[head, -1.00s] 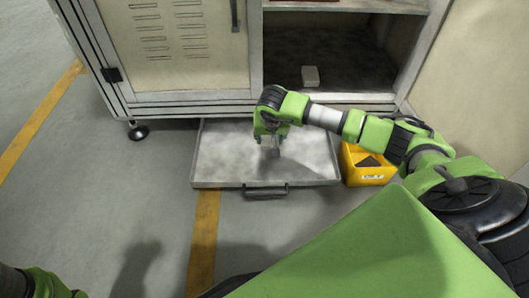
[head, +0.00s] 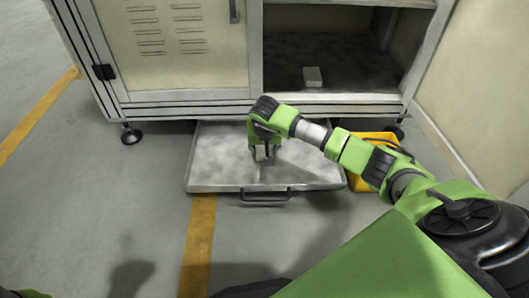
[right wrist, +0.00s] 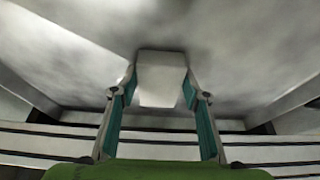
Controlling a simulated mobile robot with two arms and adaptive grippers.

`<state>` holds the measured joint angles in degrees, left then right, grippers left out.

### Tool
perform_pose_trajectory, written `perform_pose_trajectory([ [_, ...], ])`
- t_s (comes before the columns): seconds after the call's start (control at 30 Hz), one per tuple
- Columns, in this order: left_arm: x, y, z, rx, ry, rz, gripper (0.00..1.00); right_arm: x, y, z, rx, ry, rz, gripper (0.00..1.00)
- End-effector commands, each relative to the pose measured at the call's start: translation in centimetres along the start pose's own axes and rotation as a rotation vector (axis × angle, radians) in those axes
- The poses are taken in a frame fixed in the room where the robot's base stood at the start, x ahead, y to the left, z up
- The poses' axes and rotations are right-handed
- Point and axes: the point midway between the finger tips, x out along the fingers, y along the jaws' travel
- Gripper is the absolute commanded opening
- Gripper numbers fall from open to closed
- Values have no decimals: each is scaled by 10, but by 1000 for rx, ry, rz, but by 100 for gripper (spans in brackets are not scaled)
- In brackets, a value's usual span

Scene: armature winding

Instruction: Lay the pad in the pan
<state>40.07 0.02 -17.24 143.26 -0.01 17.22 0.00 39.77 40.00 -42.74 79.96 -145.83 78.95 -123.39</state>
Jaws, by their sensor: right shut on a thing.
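The pan (head: 215,165) is a shallow grey tray with a low rim, on the floor at the cabinet's front edge. Its handle (head: 265,196) faces me. My right gripper (head: 264,155) points down over the middle of the pan. In the right wrist view my right gripper (right wrist: 161,92) is shut on a pale grey block, the pad (right wrist: 161,75). The pad is hard to make out between the fingers in the head view. I cannot tell whether it touches the pan floor. My left gripper is out of view; only a green bit of my arm shows at bottom left.
A cabinet (head: 175,50) stands behind the pan, with its right compartment open. A yellow bin (head: 360,184) stands close to the pan's right side, partly behind my arm. The floor left of the pan is clear.

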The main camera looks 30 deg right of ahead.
Motion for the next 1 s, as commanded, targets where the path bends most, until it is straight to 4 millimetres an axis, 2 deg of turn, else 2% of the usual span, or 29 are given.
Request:
perform_pose_trajectory([
  [0.27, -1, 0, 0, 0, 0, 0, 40, 2, 0, 1, 0, 0, 0, 25],
  [0.3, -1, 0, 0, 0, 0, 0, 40, 2, 0, 1, 0, 0, 0, 45],
  [0.37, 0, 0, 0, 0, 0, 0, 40, 2, 0, 1, 0, 0, 0, 59],
  [0.77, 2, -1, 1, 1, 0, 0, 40, -2, 0, 0, 1, 0, -1, 59],
  [0.87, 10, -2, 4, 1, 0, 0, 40, -12, 0, -2, -1, 1, -1, 59],
  [1.0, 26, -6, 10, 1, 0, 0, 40, -36, 1, -4, -2, 1, 1, 59],
])
